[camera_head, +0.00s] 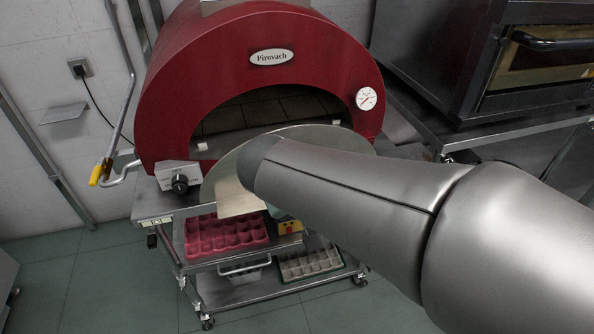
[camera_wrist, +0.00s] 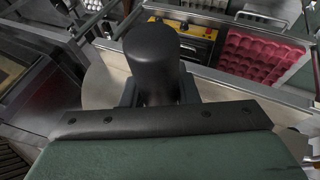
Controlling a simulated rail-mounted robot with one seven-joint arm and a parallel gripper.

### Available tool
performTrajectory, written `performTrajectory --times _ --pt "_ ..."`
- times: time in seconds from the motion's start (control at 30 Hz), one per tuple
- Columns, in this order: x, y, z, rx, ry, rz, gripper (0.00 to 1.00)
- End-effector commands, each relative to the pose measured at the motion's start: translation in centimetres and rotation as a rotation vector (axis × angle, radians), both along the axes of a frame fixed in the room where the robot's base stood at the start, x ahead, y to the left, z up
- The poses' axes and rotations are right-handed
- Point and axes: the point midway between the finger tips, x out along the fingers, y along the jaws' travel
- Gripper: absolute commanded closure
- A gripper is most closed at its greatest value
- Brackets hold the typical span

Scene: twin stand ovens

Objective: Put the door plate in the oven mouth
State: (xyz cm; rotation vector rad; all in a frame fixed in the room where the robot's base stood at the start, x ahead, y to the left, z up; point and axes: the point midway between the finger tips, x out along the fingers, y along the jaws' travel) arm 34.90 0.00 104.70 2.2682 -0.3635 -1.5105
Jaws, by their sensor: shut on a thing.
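The door plate (camera_head: 222,186) is a pale metal half-round sheet, held tilted just in front of the red oven (camera_head: 190,75). It covers the lower part of the dark arched oven mouth (camera_head: 270,105), and it appears outside the opening. My arm hides the plate's middle and right side. In the wrist view my gripper (camera_wrist: 158,97) is shut on the plate's thick black handle (camera_wrist: 152,55), with a finger on each side. Part of the plate (camera_wrist: 97,88) shows to the left of the handle. In the head view my gripper is hidden behind my arm.
The oven stands on a wheeled steel cart (camera_head: 230,290) with a red egg-tray-like tray (camera_head: 225,238) below. A control box (camera_head: 178,178) juts out at the oven's front left. A second dark oven (camera_head: 470,60) stands at right. Floor at left is clear.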

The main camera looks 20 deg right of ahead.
Motion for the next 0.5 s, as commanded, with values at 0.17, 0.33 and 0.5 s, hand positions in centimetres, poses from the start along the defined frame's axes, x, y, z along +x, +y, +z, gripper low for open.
performTrajectory --times 0.17,0.33,0.5 --pt "1.8 0.0 0.0 0.001 -0.004 0.000 1.00" --pt "3.3 0.0 0.0 -0.001 -0.003 0.000 1.00" --pt "4.9 0.0 0.0 0.000 -0.003 0.001 1.00"
